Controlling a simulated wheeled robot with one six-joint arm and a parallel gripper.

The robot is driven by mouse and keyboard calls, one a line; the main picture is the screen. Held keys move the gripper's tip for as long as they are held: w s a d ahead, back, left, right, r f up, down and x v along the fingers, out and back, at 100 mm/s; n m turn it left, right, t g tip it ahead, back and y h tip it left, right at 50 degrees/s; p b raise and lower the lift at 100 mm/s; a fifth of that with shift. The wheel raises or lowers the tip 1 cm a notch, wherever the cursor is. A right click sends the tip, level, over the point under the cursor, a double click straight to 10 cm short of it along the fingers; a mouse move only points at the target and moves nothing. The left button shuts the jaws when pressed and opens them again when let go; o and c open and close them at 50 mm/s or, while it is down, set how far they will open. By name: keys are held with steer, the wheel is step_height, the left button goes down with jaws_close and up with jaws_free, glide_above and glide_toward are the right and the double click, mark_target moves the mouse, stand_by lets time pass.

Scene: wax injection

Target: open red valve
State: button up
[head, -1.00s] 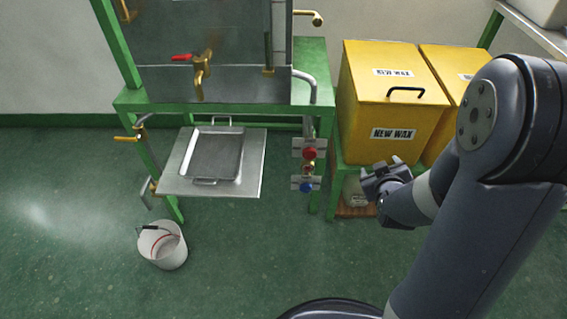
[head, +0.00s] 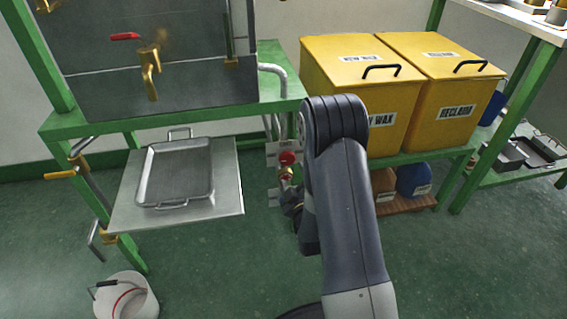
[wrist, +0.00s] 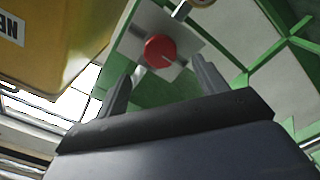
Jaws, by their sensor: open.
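A round red valve knob (head: 287,158) sits on a light plate by the green frame's right leg, right of the tray shelf. It also shows in the wrist view (wrist: 160,51), ahead of and between the two fingertips. My gripper (wrist: 163,82) is open and empty, with a visible gap to the red knob. In the head view my gripper is mostly hidden by my arm, just below the red knob.
A metal tray (head: 175,172) lies on the shelf (head: 225,195) left of the knob. A white bucket (head: 128,300) stands on the floor. Yellow wax bins, NEW WAX (head: 340,85) and RECLAIM (head: 440,115), stand to the right. Green floor is open in front.

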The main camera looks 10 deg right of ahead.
mark_target(288, 161)
steer(key=w+b, duration=0.1)
steer(key=w, duration=0.7)
steer(key=shift+w+b, duration=0.2)
steer(key=shift+b, duration=0.15)
steer(key=shift+c, duration=0.5)
steer(key=c, duration=0.9)
